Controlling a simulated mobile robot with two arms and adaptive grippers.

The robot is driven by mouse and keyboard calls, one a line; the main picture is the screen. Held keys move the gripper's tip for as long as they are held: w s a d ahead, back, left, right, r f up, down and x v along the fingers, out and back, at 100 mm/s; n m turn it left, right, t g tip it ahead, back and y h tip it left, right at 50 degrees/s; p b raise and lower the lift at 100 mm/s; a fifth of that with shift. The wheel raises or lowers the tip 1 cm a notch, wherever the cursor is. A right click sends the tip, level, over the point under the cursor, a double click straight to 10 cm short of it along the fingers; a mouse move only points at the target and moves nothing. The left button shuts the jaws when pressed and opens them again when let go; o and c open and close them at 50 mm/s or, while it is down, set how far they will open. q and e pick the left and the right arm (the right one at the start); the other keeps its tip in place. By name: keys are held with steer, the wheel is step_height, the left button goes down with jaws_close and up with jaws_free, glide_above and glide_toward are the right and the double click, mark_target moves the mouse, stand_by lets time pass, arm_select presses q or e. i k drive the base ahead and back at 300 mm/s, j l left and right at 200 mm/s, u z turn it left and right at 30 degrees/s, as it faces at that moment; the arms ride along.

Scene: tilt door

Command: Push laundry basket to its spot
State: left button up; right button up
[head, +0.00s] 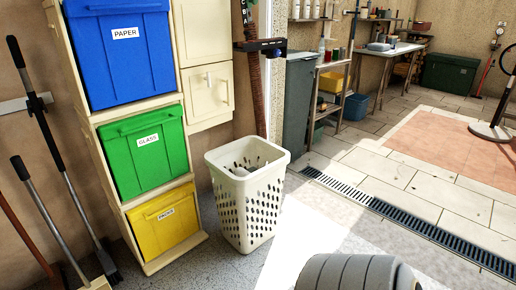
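The white laundry basket (250,205) stands upright on the speckled grey floor near the middle of the head view. Its sides are full of holes and its top is open. Something pale and dark shows inside near the rim, too small to name. It stands just right of the tall bin shelf, beside the cream cabinet and the doorway. Neither of my grippers shows in this view. No marked spot for the basket can be made out.
The shelf holds a blue paper bin (119,55), a green glass bin (145,152) and a yellow packs bin (164,222). Brooms (62,170) lean at the left. A drain grate (400,229) crosses the floor at right. Bright floor right of the basket is clear.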

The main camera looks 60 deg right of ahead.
mark_target(248, 206)
steer(key=z, duration=1.9)
steer(key=i+l, duration=0.25)
steer(key=i+l+u, duration=0.1)
steer(key=i+l, duration=0.2)
steer(key=l, duration=0.15)
